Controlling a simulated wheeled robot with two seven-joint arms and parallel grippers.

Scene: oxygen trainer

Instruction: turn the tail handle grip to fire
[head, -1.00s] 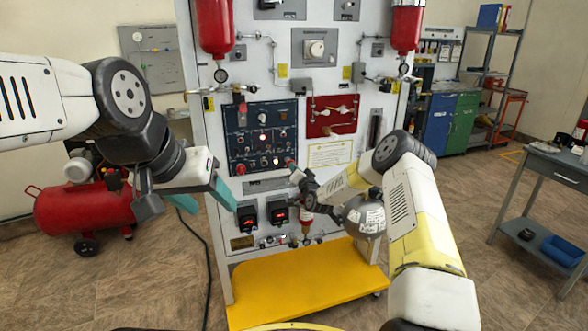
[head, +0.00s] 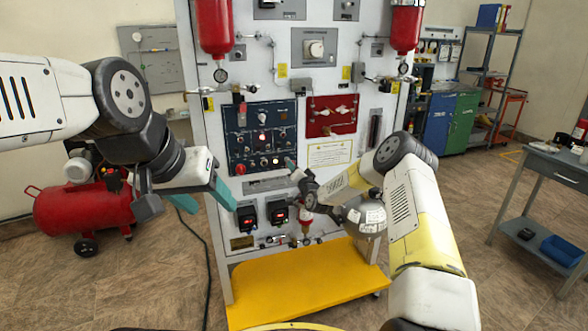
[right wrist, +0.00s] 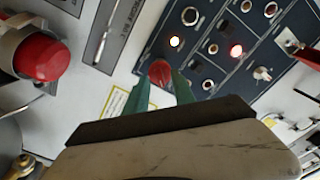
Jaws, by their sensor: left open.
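A red grip (right wrist: 160,72) at the edge of the dark blue panel (right wrist: 215,55) sits between the teal fingertips of my right gripper (right wrist: 162,92) in the right wrist view. The fingers flank it closely and appear shut on it. In the head view my right gripper (head: 291,166) reaches the lower right corner of the blue panel (head: 262,118) and hides that grip. Another red grip (head: 240,169) shows at the panel's lower left. I cannot read which is labelled tail. My left gripper (head: 206,197) is open and empty, left of the trainer.
Two red-lit instruments (head: 278,211) sit below the panel. A grey sphere (head: 366,216) is close to my right forearm. A yellow base plate (head: 300,283) juts out in front. A red compressor (head: 85,208) stands at left and a grey table (head: 560,170) at right.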

